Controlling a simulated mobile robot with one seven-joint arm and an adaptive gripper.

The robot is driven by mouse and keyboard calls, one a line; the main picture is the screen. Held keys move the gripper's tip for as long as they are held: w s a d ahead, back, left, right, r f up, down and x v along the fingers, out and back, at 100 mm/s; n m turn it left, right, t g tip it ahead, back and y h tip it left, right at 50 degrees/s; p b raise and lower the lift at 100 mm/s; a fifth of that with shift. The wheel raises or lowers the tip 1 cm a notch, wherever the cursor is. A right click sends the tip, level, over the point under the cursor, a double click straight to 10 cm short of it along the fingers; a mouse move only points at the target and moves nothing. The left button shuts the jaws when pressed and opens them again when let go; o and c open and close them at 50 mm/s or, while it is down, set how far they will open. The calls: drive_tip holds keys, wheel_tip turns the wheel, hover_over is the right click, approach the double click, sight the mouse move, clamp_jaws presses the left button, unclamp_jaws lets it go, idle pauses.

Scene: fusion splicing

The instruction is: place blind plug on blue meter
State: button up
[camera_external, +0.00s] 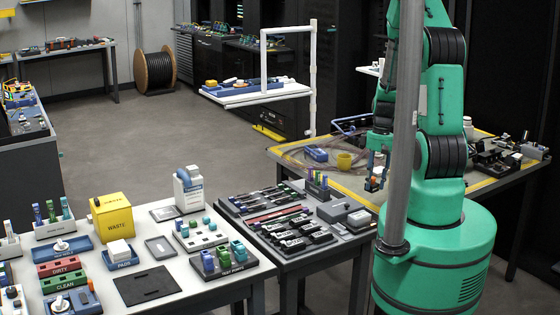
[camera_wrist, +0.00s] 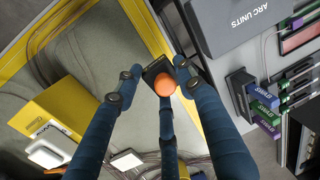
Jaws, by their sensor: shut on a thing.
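My gripper (camera_wrist: 157,77) has three blue fingers with dark joints in the wrist view. It is shut on a small orange round-ended piece (camera_wrist: 165,84), which looks like the blind plug; the fingertips hide part of it. A dark square shape shows just behind it. In the external view my gripper (camera_external: 374,182) hangs over the near edge of the yellow-edged table (camera_external: 285,152). A small blue box (camera_external: 316,154), perhaps the blue meter, lies on that table, left of my gripper. I cannot make out the blue meter in the wrist view.
A yellow container (camera_external: 344,160) stands near the blue box, and a yellow box (camera_wrist: 45,115) shows in the wrist view. Thin cables lie on the table. A grey case marked ARC UNITS (camera_wrist: 235,25) and labelled coloured pieces (camera_wrist: 262,112) sit at right. A grey pole (camera_external: 402,130) partly blocks my arm.

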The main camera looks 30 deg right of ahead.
drive_tip(key=w+d+r+m+t+p, duration=0.1)
drive_tip(key=w+m, duration=0.6)
drive_tip(key=w, duration=0.8)
drive_tip(key=w+d+r+m+p, duration=0.1)
drive_tip(key=w+r+m+p, duration=0.2)
drive_tip(key=w+m, duration=0.4)
drive_tip(key=w, duration=0.8)
drive_tip(key=shift+w+m+t+h, duration=0.2)
drive_tip(key=shift+m+t+h, duration=0.1)
drive_tip(key=shift+t+h, duration=0.1)
drive_tip(key=shift+d, duration=0.15)
hover_over(314, 153)
drive_tip(key=s, duration=0.1)
drive_tip(key=shift+s+d+f, duration=0.1)
drive_tip(key=shift+d+f, duration=0.05)
drive_tip(key=shift+f, duration=0.65)
drive_tip(key=shift+w+d, duration=0.1)
drive_tip(key=shift+w, duration=0.1)
drive_tip(key=shift+w+f, duration=0.1)
drive_tip(key=shift+f, duration=1.65)
drive_tip(key=shift+f, duration=0.2)
